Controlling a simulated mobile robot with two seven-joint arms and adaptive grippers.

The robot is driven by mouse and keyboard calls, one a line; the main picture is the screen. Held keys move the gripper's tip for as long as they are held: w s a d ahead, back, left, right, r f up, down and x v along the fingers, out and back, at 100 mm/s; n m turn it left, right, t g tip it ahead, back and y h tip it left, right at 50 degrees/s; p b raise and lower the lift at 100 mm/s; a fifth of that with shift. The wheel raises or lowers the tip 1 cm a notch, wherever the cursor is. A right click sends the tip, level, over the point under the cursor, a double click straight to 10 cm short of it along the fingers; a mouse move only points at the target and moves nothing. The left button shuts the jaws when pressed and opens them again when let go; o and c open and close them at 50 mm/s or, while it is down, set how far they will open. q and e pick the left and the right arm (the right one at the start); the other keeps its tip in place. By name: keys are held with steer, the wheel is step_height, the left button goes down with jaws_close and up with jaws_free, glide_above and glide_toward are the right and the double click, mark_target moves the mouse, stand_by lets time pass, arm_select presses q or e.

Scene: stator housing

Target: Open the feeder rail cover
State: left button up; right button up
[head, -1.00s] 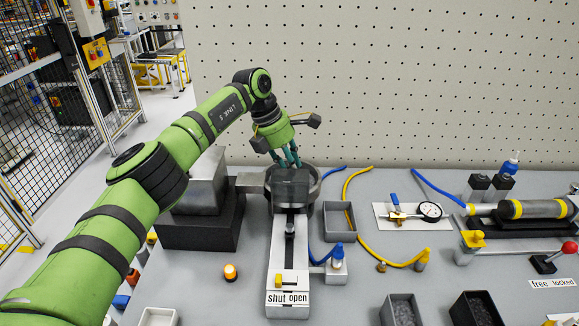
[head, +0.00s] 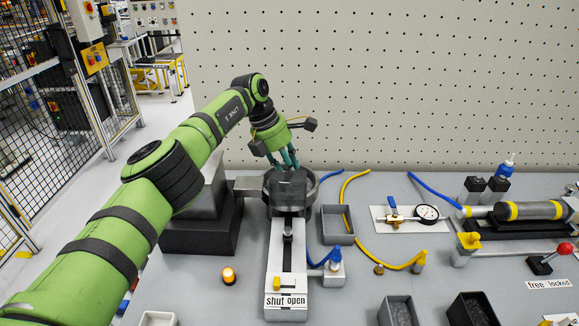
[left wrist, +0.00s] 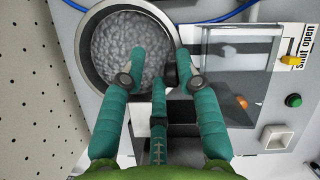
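The feeder rail (head: 274,255) is a pale straight track running from the round bowl (head: 306,203) toward the front. A clear, dark-tinted cover (head: 288,187) shows at its bowl end; it also shows in the left wrist view (left wrist: 240,60). A yellow marker (head: 276,284) sits by the word "shut" on the "shut open" label (head: 286,301). My left gripper (head: 287,162) is over the bowl and cover. In the left wrist view its teal fingers (left wrist: 160,55) are spread apart, with a small dark knob (left wrist: 171,74) between them; contact is unclear. My right gripper is out of view.
Grey grains (left wrist: 130,45) fill the bowl. A dark block (head: 200,232) stands left of the rail. A pegboard (head: 390,80) closes the back.

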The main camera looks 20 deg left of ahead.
arm_select(q)
steer(key=shift+s+a+f, duration=0.1)
steer(key=shift+a+f, duration=0.4)
steer(key=shift+f, duration=0.3)
steer(key=shift+r, duration=0.1)
steer(key=d+v, duration=0.1)
steer(key=v, duration=1.2)
steer(key=shift+w+r, duration=0.2)
steer(key=shift+w, duration=0.05)
steer(key=shift+d, duration=0.15)
